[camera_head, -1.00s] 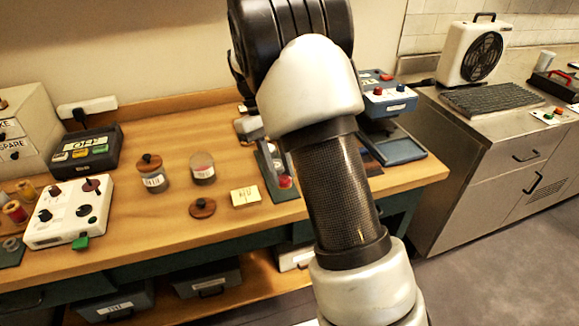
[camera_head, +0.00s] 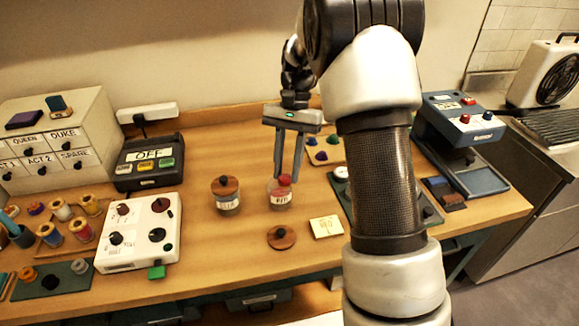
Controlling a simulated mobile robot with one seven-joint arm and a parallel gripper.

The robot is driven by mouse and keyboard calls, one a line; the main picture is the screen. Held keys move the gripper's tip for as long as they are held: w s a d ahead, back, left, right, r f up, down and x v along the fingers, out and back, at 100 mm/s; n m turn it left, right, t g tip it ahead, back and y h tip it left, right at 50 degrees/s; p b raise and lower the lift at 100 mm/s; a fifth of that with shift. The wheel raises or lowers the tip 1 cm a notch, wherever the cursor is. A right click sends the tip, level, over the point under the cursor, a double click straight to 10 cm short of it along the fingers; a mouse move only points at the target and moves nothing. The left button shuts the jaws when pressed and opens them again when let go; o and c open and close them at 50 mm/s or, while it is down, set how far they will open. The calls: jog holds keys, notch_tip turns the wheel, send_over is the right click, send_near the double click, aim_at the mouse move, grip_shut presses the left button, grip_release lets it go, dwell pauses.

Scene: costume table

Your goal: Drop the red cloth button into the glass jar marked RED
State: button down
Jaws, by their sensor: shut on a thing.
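The glass jar marked RED (camera_head: 279,198) stands open on the wooden table. Its round wooden lid (camera_head: 282,237) lies on the table in front of it. My gripper (camera_head: 286,178) points down over the jar, its two long grey fingers reaching to the jar's mouth. It is shut on the red cloth button (camera_head: 284,181), which shows between the fingertips at the level of the jar's mouth. I cannot tell whether the button is just above the rim or slightly inside it.
A lidded jar (camera_head: 226,195) stands just left of the open jar. A white control box (camera_head: 140,232) is further left. A board with colored buttons (camera_head: 325,150) lies behind my arm.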

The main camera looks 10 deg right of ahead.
notch_tip(320, 180, up, 6)
jog(key=w+d+m+t+y+p, duration=0.2)
jog(key=m+t, duration=0.5)
jog(key=m, duration=1.4)
jog(key=shift+h, duration=0.5)
jog(key=b+x, duration=0.3)
jog(key=d+b+x, duration=0.1)
jog(key=b+x, duration=0.1)
jog(key=shift+s+f, duration=0.3)
jog(key=shift+f, duration=0.2)
jog(key=c, duration=1.3)
grip_release()
jog(key=shift+c, duration=0.2)
jog(key=p+v, duration=0.2)
jog(key=v, duration=1.5)
jog(key=shift+s+r, duration=0.25)
jog(key=shift+s, duration=0.05)
